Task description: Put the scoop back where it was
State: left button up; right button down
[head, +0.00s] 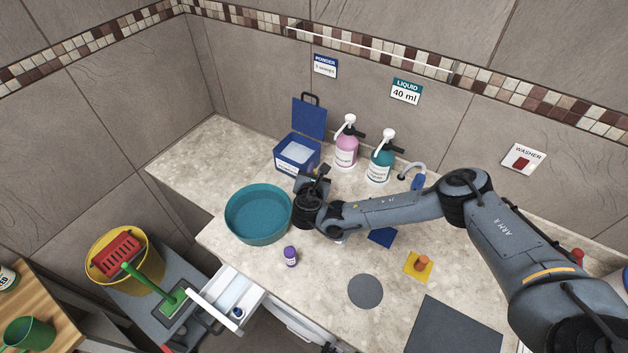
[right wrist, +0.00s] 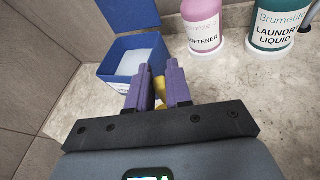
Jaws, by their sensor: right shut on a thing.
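My right gripper (head: 318,180) is over the counter, just in front of the open blue powder box (head: 290,163). In the right wrist view its purple fingers (right wrist: 164,88) are shut on a small yellow piece (right wrist: 160,86), which I take to be the scoop. Most of the scoop is hidden by the fingers and the black gripper body. The powder box also shows in the right wrist view (right wrist: 112,88), ahead and to the left of the fingers, with its lid up and white powder inside. My left gripper is not in view.
Pink softener (head: 346,150) and teal laundry liquid (head: 381,163) pump bottles stand right of the box. A teal basin (head: 257,240) stands left of the gripper. A white drawer (head: 254,297) is open.

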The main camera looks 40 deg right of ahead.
jog(key=shift+w+a+f, duration=0.1)
jog(key=shift+w+f, duration=0.1)
jog(key=shift+f, duration=1.95)
jog(key=shift+f, duration=0.1)
jog(key=c, duration=1)
grip_release()
jog(key=shift+c, duration=0.2)
